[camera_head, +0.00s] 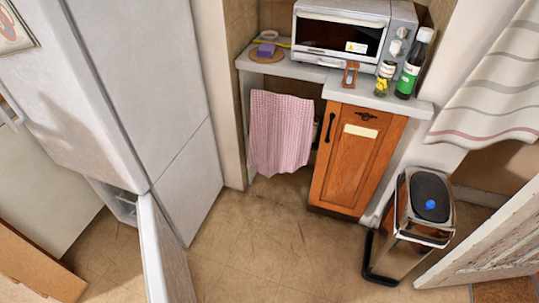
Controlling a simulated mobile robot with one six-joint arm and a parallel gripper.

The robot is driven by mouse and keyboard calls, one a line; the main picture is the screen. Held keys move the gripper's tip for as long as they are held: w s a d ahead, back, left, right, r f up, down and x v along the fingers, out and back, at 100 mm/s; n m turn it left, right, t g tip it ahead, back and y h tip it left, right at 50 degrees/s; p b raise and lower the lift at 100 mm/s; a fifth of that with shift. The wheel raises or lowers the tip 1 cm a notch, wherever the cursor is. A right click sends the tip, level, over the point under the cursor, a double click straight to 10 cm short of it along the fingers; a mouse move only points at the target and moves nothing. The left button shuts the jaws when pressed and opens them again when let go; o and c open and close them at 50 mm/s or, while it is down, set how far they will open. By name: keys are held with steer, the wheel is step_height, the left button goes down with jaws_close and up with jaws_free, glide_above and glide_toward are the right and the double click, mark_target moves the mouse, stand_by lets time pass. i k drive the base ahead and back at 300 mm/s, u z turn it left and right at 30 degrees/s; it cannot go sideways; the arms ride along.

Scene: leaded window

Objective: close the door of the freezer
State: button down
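The tall white fridge-freezer (135,65) stands at the left. Its lower door (162,255), the freezer door, is open and swung out towards the camera from the front right corner. The door's lower part is cut off by the bottom edge of the picture. A small part of the white freezer interior (120,205) shows to the left of the door, below the upper door (60,110), which looks shut. My gripper is not in view, and no contact with the door can be seen.
The tiled floor (255,245) is clear right of the freezer door. A wooden cabinet (350,165) under a counter with a toaster oven (340,35) stands behind. A pedal bin (415,215) and a white panelled door (490,240) stand at the right.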

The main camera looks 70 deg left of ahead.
mark_target(167, 277)
steer(key=u, duration=0.05)
steer(key=i, duration=0.6)
steer(key=u, duration=4)
steer(key=i, duration=0.95)
steer(key=u, duration=0.15)
steer(key=k, duration=0.4)
steer(key=z, duration=0.25)
